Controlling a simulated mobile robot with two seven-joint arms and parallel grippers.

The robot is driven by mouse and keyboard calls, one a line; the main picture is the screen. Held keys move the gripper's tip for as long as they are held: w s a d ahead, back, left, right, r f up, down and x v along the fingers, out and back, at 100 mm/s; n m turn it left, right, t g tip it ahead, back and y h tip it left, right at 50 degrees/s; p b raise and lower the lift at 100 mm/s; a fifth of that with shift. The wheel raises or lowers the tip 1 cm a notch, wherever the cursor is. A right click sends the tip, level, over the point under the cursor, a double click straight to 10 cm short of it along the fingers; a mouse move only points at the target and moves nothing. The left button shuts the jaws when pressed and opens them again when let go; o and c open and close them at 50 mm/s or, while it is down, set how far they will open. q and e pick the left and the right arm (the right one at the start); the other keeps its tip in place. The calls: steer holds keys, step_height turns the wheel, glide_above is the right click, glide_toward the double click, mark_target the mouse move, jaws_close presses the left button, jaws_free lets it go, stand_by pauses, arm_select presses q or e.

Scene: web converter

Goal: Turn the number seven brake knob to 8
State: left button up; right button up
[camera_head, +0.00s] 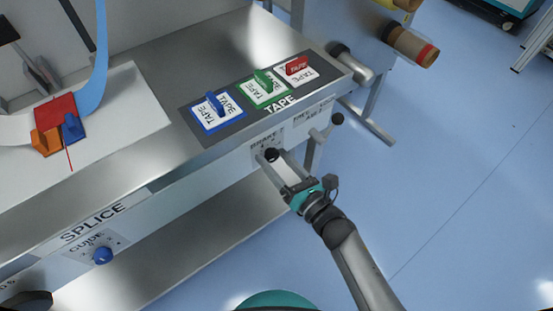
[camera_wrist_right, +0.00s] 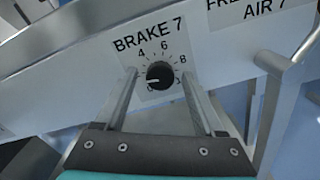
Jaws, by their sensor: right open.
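The brake knob (camera_wrist_right: 160,75) is a small black dial on a white plate labelled "BRAKE 7" in the right wrist view. Numbers such as 4, 6 and 8 ring it, with 8 to its right. Its white pointer mark seems to be at the lower left, but is too small to read surely. In the head view the knob (camera_head: 271,155) is on the front face of the metal table. My right gripper (camera_head: 272,165) is open in front of it, its two fingers (camera_wrist_right: 158,82) on either side of the knob with gaps. I cannot tell how deep they reach. My left gripper is not in view.
A blue guide knob (camera_head: 103,255) is on the left.

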jaws_close()
stand_by(0.7)
